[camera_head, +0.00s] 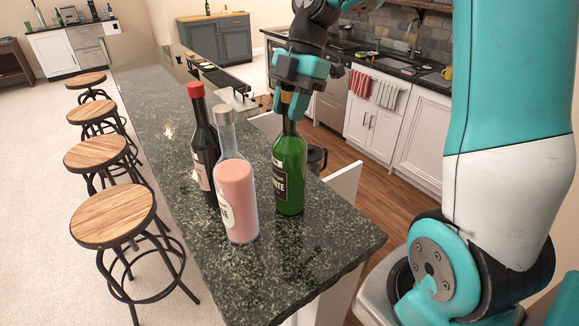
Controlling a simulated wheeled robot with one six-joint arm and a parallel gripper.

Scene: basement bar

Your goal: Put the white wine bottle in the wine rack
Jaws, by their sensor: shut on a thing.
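The white wine bottle (290,168) is green with a dark label and stands upright at the near end of the dark stone bar counter (330,240). My gripper (290,97) comes down from above and is shut on its neck. The fingers hide part of the neck and top. The bottle's base looks to be at the counter top; I cannot tell whether it touches. I cannot make out a wine rack for certain in this view.
A pink rosé bottle (236,195) and a dark bottle with a red cap (203,140) stand close together left of the green bottle. Several stools (112,214) line the counter's left side. A dark jug (316,159) is behind the counter. The counter's front right corner is bare.

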